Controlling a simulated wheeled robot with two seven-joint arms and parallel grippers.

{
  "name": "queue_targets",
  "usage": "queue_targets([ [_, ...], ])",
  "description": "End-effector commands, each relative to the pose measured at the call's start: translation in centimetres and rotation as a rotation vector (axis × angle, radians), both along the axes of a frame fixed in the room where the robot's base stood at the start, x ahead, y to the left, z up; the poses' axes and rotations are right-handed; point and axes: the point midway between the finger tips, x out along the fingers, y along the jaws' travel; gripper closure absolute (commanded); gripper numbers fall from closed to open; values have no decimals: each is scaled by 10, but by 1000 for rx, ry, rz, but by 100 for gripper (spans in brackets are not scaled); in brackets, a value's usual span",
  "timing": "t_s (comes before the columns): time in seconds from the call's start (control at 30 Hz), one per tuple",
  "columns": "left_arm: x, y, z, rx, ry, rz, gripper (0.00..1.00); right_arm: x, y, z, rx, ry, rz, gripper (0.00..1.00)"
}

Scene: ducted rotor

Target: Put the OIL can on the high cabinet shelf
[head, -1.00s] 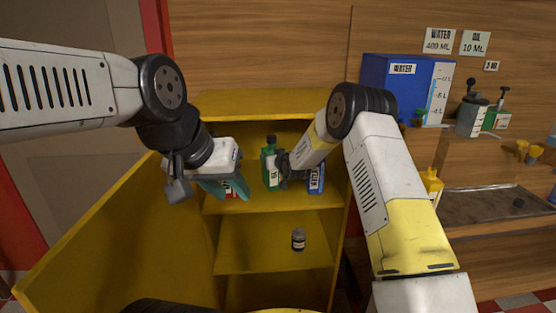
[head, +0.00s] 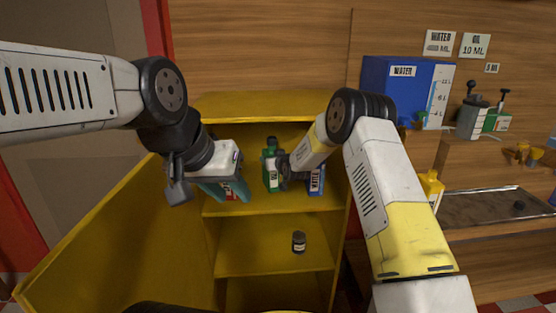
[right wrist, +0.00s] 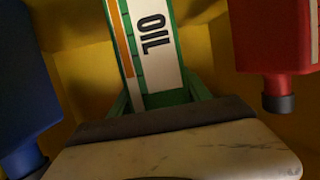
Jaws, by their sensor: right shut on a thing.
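The green OIL can (head: 270,168), with its white label, is upright at the high shelf (head: 258,206) of the yellow cabinet. In the right wrist view the can (right wrist: 152,45) shows OIL on its label. My right gripper (head: 284,172) is shut on it. I cannot tell whether the can's base touches the shelf. My left gripper (head: 224,189) hangs at the cabinet's left side, in front of the high shelf; whether its jaws are open is unclear.
A blue can (head: 316,181) stands right of the OIL can. A red can (right wrist: 276,45) shows in the right wrist view. A small dark jar (head: 299,242) stands one shelf lower. The cabinet door (head: 110,240) is open on the left.

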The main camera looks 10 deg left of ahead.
Motion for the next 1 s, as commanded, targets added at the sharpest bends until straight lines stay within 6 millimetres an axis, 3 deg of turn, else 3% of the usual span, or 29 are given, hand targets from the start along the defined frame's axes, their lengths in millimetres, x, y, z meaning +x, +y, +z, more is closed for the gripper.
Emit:
queue_targets([
  [0.9, 0, 0, 0, 0, 0, 0, 64, 1, 0, -8, 3, -5, 0, 100],
  [0.93, 0, 0, 0, 0, 0, 0, 64, 1, 0, -8, 3, -5, 0, 38],
  [1.0, 0, 0, 0, 0, 0, 0, 64, 1, 0, -8, 2, -4, 0, 24],
])
